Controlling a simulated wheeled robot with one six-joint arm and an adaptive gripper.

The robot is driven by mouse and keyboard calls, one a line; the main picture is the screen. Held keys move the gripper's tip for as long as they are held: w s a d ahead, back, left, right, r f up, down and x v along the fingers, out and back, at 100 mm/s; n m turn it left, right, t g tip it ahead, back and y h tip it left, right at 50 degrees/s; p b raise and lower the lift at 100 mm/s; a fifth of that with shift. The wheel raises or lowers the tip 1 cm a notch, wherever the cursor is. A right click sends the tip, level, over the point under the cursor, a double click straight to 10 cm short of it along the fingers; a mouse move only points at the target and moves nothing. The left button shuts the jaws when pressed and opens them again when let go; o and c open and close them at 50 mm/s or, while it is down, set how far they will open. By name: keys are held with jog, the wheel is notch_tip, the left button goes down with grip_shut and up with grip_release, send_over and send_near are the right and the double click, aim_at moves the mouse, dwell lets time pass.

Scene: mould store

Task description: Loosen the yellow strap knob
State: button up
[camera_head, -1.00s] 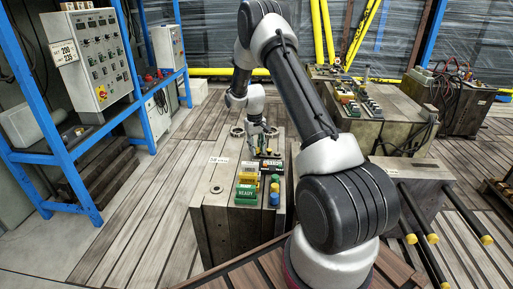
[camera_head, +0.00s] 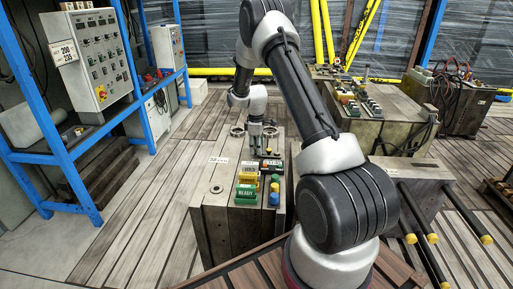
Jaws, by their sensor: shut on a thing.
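My gripper (camera_head: 255,154) points down at the far part of the top of a grey mould block (camera_head: 212,208). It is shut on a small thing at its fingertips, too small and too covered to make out. I cannot tell whether this yellow cap is the strap knob or whether the knob is hidden at the fingertips.
A green READY block (camera_head: 246,194) and a yellow block (camera_head: 249,179) stand on the near half of the mould block. A blue rack (camera_head: 60,150) stands left, and yellow-tipped bars (camera_head: 425,222) stick out at right. The floor left of the block is clear.

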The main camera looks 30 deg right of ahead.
jog(key=shift+n, duration=1.1)
jog(key=o, duration=1.1)
jog(key=shift+c, duration=0.2)
notch_tip(320, 180, up, 12)
jog(key=shift+s+a, duration=0.15)
jog(key=shift+s, duration=0.15)
